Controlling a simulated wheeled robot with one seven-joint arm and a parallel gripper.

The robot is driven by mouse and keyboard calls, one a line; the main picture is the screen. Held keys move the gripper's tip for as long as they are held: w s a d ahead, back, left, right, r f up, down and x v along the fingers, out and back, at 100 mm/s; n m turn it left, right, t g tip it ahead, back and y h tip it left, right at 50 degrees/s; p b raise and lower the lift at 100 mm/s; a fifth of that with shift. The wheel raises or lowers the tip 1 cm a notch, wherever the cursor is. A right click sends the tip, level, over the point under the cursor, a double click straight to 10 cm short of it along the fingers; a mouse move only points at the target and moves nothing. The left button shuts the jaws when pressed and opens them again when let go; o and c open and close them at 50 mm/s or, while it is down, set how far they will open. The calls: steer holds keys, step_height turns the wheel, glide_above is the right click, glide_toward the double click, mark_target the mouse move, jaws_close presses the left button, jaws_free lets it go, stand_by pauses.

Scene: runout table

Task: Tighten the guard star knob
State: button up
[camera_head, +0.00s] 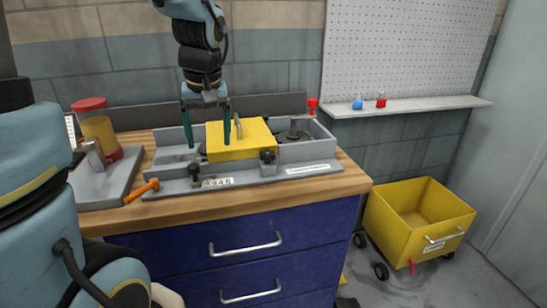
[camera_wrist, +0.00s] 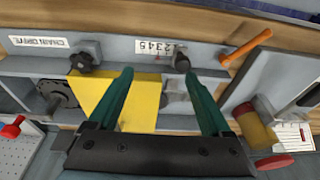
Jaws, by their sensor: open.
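A dark star knob (camera_head: 268,157) stands at the front edge of the grey housing, by the front right corner of the yellow guard (camera_head: 228,151). The star knob also shows in the wrist view (camera_wrist: 84,57), left of both fingers. A second dark knob (camera_head: 195,172) stands further left, near a number strip; it also shows in the wrist view (camera_wrist: 181,62), near the right fingertip. My gripper (camera_head: 208,144) is open and empty, fingers pointing down over the left part of the guard. Its two green fingers (camera_wrist: 159,73) are apart, and neither touches the star knob.
An orange-handled tool (camera_head: 142,191) lies left of the housing. A jar with a red lid (camera_head: 97,125) stands on a grey plate at the left. A red knob (camera_head: 313,104) rises at the back right. A yellow cart (camera_head: 400,232) is on the floor at right.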

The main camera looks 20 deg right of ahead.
steer(key=n+t+b, duration=0.1)
steer(key=t+b, duration=0.1)
steer(key=b, duration=0.4)
glide_toward(267, 153)
steer(key=p+x, duration=0.1)
steer(key=x, duration=0.7)
steer(key=shift+d+p, duration=0.1)
steer(key=shift+p, duration=0.25)
steer(key=shift+c, duration=0.2)
jaws_close()
steer(key=m, duration=0.1)
steer(key=m+h+p, duration=0.1)
steer(key=m, duration=0.2)
steer(key=shift+a+r+h+p, duration=0.2)
steer(key=shift+a+h+p, duration=0.05)
steer(key=shift+h+p, duration=0.15)
steer(key=shift+f+m+g+h+p, duration=0.1)
steer(key=shift+m+g+h+p, duration=0.25)
steer(key=shift+m+p, duration=0.8)
